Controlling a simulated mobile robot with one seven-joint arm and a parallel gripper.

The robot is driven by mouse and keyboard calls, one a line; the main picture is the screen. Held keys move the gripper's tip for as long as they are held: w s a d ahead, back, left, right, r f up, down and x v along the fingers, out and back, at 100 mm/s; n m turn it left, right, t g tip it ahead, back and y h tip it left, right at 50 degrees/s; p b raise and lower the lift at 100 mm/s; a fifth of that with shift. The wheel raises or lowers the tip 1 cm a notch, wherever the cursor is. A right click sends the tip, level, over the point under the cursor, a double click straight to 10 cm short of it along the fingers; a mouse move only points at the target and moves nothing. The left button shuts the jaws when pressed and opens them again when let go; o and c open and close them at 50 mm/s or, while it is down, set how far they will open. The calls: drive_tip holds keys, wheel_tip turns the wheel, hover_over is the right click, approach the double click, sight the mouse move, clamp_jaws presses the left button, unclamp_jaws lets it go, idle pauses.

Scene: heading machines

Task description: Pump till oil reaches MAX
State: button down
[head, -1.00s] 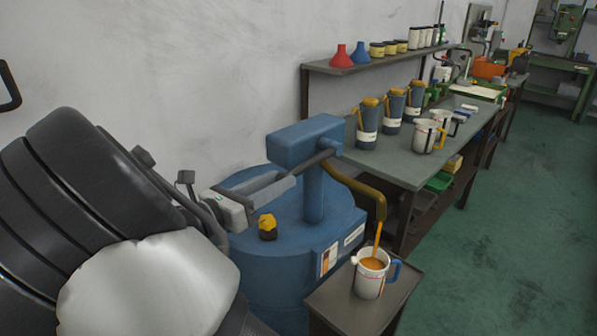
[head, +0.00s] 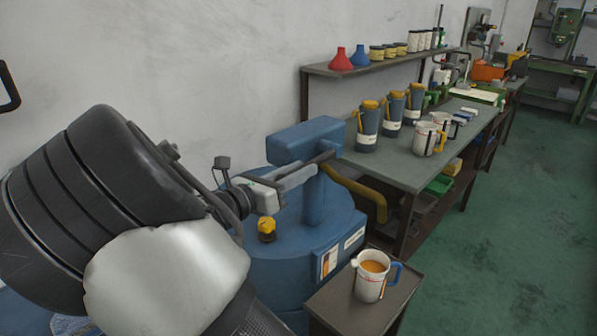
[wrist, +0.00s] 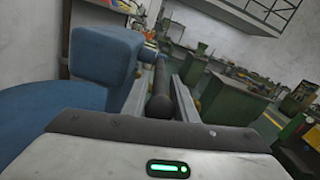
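The blue oil pump drum (head: 290,240) stands in front of me with its blue pump head (head: 305,140) on top. My gripper (head: 303,175) has its fingers on both sides of the dark pump handle (head: 325,156). The brown curved spout (head: 360,190) ends above the white measuring jug (head: 368,284) with a blue handle. Orange oil (head: 374,266) shows inside the jug below its rim. No stream falls from the spout. The jug's marks are too small to read.
The jug stands on a small dark stand (head: 335,298) beside the drum. A yellow cap (head: 267,226) sits on the drum top below my gripper. A workbench (head: 385,168) with several oil cans and jugs is behind at the right. The green floor is clear on the right.

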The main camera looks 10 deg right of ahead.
sight(300, 167)
drive_tip(key=shift+r+g+y+p, duration=0.35)
drive_tip(key=shift+r+p, duration=0.75)
drive_tip(key=shift+p, duration=1.1)
drive_tip(key=r+y+p, duration=0.1)
drive_tip(key=p, duration=0.4)
drive_tip(key=shift+d+r+g, duration=0.15)
drive_tip(key=shift+r+g, duration=0.2)
drive_tip(key=shift+r, duration=0.05)
drive_tip(key=p, duration=0.1)
drive_tip(key=y+p, duration=0.1)
drive_tip(key=shift+w+d+r+g+p, duration=0.1)
drive_tip(key=shift+w+r+g+p, duration=0.05)
drive_tip(key=shift+r+g+p, duration=0.15)
drive_tip(key=shift+f, duration=0.1)
drive_tip(key=c, duration=1.6)
unclamp_jaws()
drive_tip(key=shift+c, duration=0.2)
